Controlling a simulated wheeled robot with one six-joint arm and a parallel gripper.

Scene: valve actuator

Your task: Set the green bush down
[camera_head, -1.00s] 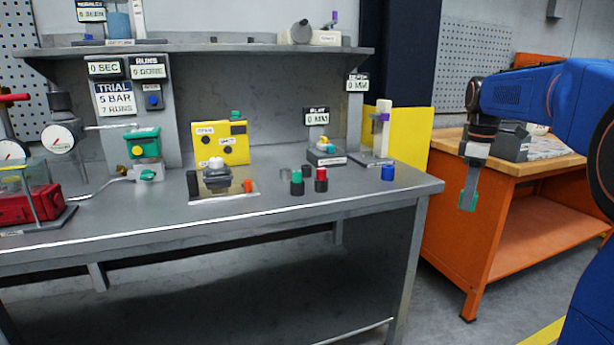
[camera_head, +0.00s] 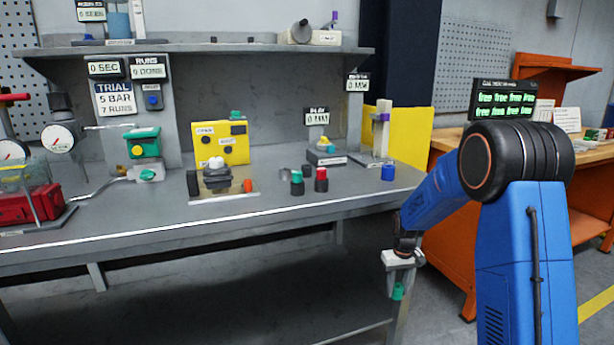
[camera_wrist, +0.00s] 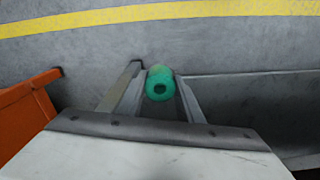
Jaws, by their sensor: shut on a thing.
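My gripper (camera_head: 398,288) is shut on the green bush (camera_head: 397,293) and points down. It hangs in front of the grey bench's right end, below the level of the bench top, with floor beneath. The bush touches nothing but the fingers. Part of it is hidden by the fingers in the head view.
The grey bench top (camera_head: 340,199) is clear along its front right. On it stand a blue piece (camera_head: 388,173), a red-topped piece (camera_head: 321,179), a green-topped piece (camera_head: 297,183) and a yellow panel (camera_head: 222,145). An orange cabinet (camera_head: 450,265) stands right of the bench.

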